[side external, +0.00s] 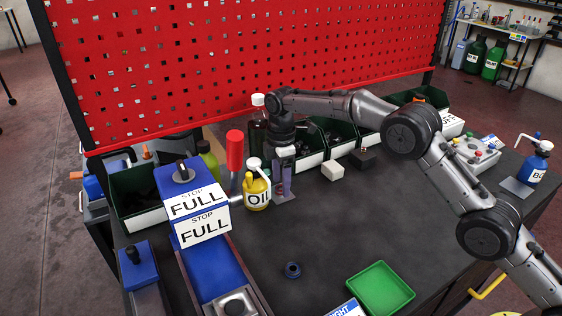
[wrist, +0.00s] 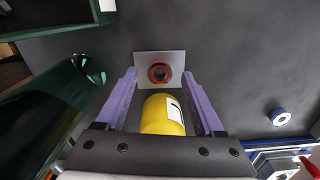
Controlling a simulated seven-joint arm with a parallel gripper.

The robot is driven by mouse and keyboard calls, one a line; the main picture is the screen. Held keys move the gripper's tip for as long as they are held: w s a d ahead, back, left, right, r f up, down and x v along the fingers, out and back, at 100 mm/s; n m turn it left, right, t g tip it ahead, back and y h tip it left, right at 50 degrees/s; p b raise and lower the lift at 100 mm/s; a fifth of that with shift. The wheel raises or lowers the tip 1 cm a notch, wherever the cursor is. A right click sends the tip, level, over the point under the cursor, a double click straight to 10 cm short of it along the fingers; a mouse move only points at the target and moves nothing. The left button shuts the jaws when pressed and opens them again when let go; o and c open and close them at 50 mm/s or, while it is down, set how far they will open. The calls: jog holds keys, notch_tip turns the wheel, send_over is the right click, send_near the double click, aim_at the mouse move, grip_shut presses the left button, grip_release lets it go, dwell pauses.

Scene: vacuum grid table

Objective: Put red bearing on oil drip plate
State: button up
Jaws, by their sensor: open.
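The red bearing (wrist: 152,74), a dark ring with a red rim, shows in the wrist view on a small grey plate, apparently the oil drip plate (wrist: 175,58). My gripper (side external: 283,190) points down over the plate. Its purple fingers are open, and in the wrist view (wrist: 159,74) the bearing appears between the tips, apparently untouched. The fingers hide the bearing in the side view.
The oil bottle (wrist: 163,114) stands close to my fingers. A red-topped cylinder (side external: 235,150) and green bins (side external: 310,158) are nearby. A blue ring (side external: 292,270) and green tray (side external: 380,289) lie in front. Another grey plate (side external: 517,187) lies at right.

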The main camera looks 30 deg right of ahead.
notch_tip(320, 180, up, 11)
dwell(0.4)
notch_tip(320, 180, up, 11)
jog(key=m+t, duration=0.1)
jog(key=m, duration=0.3)
send_over(281, 188)
jog(key=s+d, duration=0.5)
jog(key=s, duration=0.1)
jog(key=s+d+r+m+t, duration=0.1)
jog(key=s+d+r+m, duration=0.15)
jog(key=s, duration=0.35)
jog(key=s+d+r+m+t, duration=0.1)
jog(key=s+d+r+m, duration=0.15)
jog(key=s, duration=0.25)
jog(key=s+d+f+m+t, duration=0.1)
jog(key=s+d+f+m, duration=0.1)
jog(key=s, duration=0.6)
jog(key=s+d+f+m, duration=0.1)
jog(key=s+f+m, duration=0.2)
jog(key=s, duration=0.6)
jog(key=s+d+f+m+t, duration=0.1)
jog(key=s+d+f+m, duration=0.1)
jog(key=s+f, duration=0.3)
jog(key=s, duration=0.4)
jog(key=shift+d+f+t, duration=0.3)
jog(key=shift+d+f, duration=0.05)
